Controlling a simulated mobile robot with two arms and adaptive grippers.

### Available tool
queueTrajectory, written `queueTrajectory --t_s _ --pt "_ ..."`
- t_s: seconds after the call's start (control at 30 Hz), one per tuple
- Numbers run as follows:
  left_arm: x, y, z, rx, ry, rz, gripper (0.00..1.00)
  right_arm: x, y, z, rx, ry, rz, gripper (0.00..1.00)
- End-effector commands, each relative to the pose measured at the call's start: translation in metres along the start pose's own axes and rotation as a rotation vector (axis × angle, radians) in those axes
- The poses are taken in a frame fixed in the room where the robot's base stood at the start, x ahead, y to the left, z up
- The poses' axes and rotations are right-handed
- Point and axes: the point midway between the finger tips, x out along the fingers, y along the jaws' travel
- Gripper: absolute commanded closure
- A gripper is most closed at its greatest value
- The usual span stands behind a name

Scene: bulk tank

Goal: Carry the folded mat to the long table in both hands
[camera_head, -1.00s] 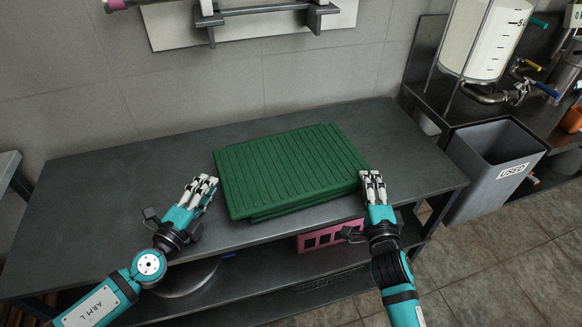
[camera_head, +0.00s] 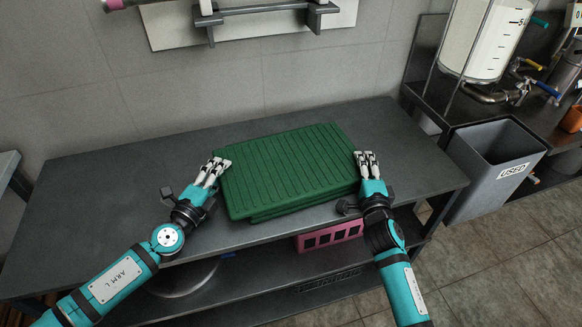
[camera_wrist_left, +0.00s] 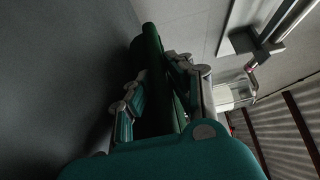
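The folded mat (camera_head: 285,170) is green and ribbed and lies flat on the long grey table (camera_head: 120,180), its layers stacked. My left gripper (camera_head: 218,165) is at the mat's left edge, fingers extended and parted. In the left wrist view the mat's edge (camera_wrist_left: 152,60) shows between the fingers of my left gripper (camera_wrist_left: 155,95); I cannot tell whether they touch it. My right gripper (camera_head: 366,158) is at the mat's right edge with its fingers extended and parted. The undersides of the right fingers are hidden.
A pink crate (camera_head: 330,236) is on the shelf below the table top. A grey bin marked USED (camera_head: 490,170) stands right of the table, by a counter with a tank (camera_head: 487,40). The table top is clear left of and behind the mat.

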Motion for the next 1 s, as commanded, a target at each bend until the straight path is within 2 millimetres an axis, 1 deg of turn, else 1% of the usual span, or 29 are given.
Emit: queueTrajectory --t_s 0.47,0.63,0.77,1.0 --pt "0.000 0.001 0.000 0.000 -0.001 0.001 1.00 0.000 0.001 0.000 -0.001 0.000 0.001 1.00" --pt "0.000 -0.004 0.001 0.001 -0.001 -0.002 1.00 0.000 -0.005 0.000 -0.001 -0.001 -0.004 1.00" --pt "0.000 -0.013 0.001 0.001 -0.002 -0.003 1.00 0.000 -0.013 0.000 -0.001 -0.001 -0.004 1.00" --pt "0.000 -0.039 0.001 0.002 -0.002 -0.004 1.00 0.000 -0.039 0.000 -0.002 -0.001 -0.004 1.00"
